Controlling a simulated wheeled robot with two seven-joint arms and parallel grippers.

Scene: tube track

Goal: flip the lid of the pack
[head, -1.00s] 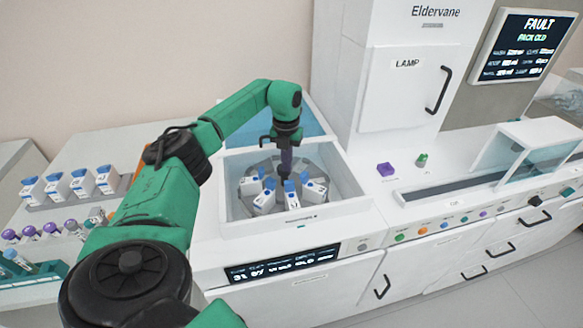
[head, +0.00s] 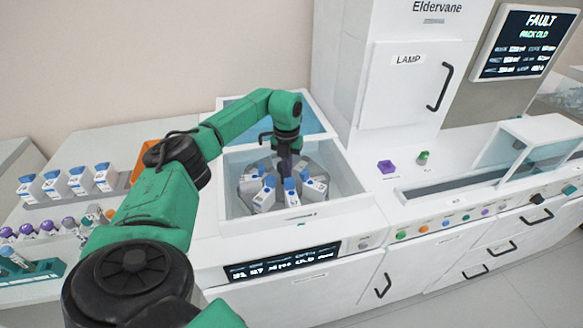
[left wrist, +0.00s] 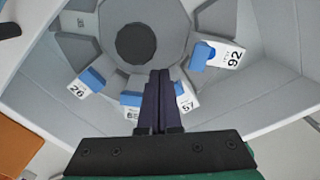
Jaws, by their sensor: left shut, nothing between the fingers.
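Several white packs with blue lids stand in a grey round carousel (head: 246,169) inside an open white bin. In the head view one pack (head: 264,197) is at the front left, one (head: 290,196) at the front middle and one (head: 316,187) at the right. My left gripper (head: 285,172) points down into the carousel behind the front packs. In the left wrist view its dark fingers (left wrist: 160,76) are together and empty. They lie between the pack marked 68 (left wrist: 131,107) and the pack marked 57 (left wrist: 186,101), partly covering them. Contact cannot be told. My right gripper is out of view.
The bin's white walls (head: 345,208) surround the carousel closely. Another pack, marked 92 (left wrist: 228,57), sits to the right in the wrist view. More packs (head: 80,181) and purple-capped tubes (head: 48,230) stand at the left. A tall cabinet (head: 400,95) rises behind right.

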